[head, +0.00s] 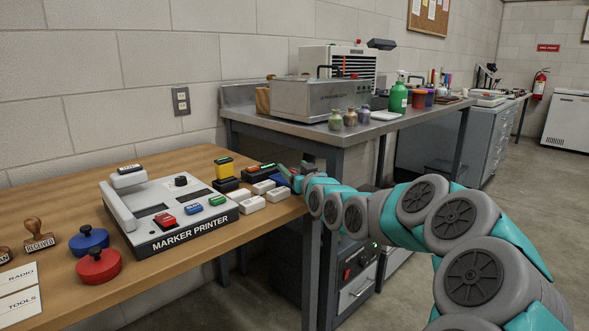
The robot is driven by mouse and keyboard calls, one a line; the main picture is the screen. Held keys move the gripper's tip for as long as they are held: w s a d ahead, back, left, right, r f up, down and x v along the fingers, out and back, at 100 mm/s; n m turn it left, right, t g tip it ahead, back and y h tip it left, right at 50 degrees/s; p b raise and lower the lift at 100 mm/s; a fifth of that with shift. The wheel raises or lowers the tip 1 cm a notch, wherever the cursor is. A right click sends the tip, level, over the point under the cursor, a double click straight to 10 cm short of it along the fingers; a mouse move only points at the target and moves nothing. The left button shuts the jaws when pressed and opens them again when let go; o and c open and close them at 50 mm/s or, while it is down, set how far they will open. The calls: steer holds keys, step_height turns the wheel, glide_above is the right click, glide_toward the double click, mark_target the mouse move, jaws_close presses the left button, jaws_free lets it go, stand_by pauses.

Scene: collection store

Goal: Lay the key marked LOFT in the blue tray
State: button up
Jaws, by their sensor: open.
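The marker printer (180,215) stands on the wooden table with a red key (165,221), a blue key (193,209) and a green key (217,200) on its front. Several white, key-like blocks, such as one white block (252,205), lie to its right. Their lettering is too small to read, so I cannot tell which is marked LOFT. My gripper (287,176) is at the table's right end, beside these blocks. It is open, but small and partly hidden by my arm. I cannot make out a blue tray; a small bluish patch shows by my gripper.
A yellow-and-black block (223,168) stands behind the white ones. Blue (89,240) and red (98,266) round pads and a wooden stamp (37,236) are at the left. A metal bench (340,125) with small jars and a green bottle (398,98) stands behind.

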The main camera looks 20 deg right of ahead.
steer(key=shift+r+p, duration=0.65)
steer(key=shift+p, duration=0.05)
steer(key=s+b, duration=0.2)
steer(key=s, duration=1)
steer(key=shift+a, duration=0.3)
steer(key=shift+f, duration=0.1)
